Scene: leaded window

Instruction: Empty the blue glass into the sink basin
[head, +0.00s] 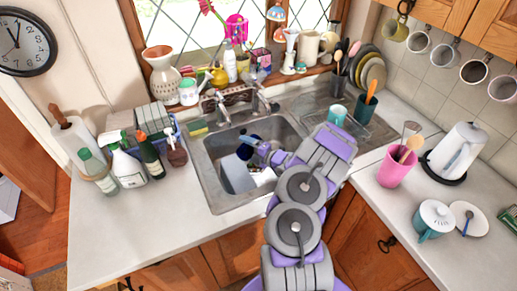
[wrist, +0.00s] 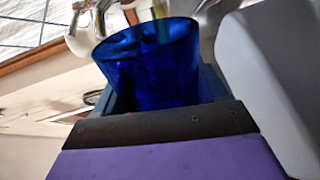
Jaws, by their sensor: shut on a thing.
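The blue glass (wrist: 150,65) is deep blue and see-through, and fills the middle of the wrist view with its rim up and a little tilted in that picture. In the head view the blue glass (head: 246,140) is a small dark blue shape over the sink basin (head: 284,128). My gripper (head: 256,147) is shut on the glass, reaching in from the right above the basin. Whether the glass holds anything cannot be told. My gripper and arm hide part of the basin.
A pale grey block (head: 238,175) and something white (head: 264,177) show in the basin's lower part. The tap (head: 258,101) stands behind the basin. Spray bottles (head: 126,162) stand left, and a teal cup (head: 337,114) sits on the drainboard. The front-left counter (head: 130,220) is clear.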

